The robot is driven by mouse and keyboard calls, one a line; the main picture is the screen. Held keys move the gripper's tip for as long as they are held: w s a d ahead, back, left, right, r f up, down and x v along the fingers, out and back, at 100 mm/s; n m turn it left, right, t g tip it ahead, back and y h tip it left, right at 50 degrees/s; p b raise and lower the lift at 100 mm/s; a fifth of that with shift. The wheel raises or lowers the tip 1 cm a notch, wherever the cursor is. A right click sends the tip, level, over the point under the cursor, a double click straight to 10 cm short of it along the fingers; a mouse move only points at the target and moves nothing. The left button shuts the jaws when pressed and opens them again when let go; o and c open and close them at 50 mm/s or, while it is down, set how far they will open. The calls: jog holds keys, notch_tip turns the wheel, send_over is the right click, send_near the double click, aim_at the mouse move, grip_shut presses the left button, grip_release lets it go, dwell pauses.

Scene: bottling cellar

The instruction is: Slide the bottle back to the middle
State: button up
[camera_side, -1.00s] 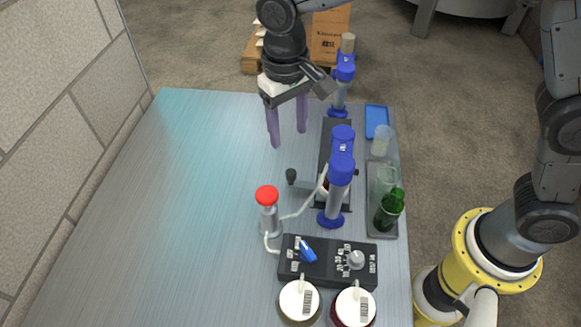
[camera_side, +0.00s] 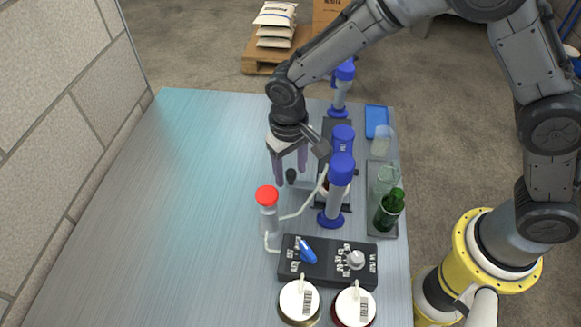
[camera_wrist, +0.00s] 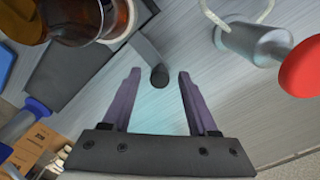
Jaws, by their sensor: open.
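An amber bottle (camera_wrist: 72,18) with a pale label shows at the upper left in the wrist view. In the side view only a small part of it (camera_side: 325,187) shows behind a blue-topped post. It stands on a dark rail (camera_side: 318,203). A grey arm (camera_wrist: 146,50) reaches out from the rail and ends in a black knob (camera_wrist: 159,76), which also shows in the side view (camera_side: 291,176). My gripper (camera_side: 291,179) is open, with its purple fingers pointing down around the knob's place. In the wrist view the knob appears between the fingertips (camera_wrist: 159,73); contact cannot be told.
Blue-topped posts (camera_side: 338,188) stand close right of my gripper. A red-capped cylinder (camera_side: 268,215) with hoses stands in front. A control box (camera_side: 325,262) and two jars (camera_side: 299,301) are nearer. A green bottle (camera_side: 389,212) stands on a right-hand tray (camera_side: 382,235). The table's left is clear.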

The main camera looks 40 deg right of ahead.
grip_shut()
dwell(1.4)
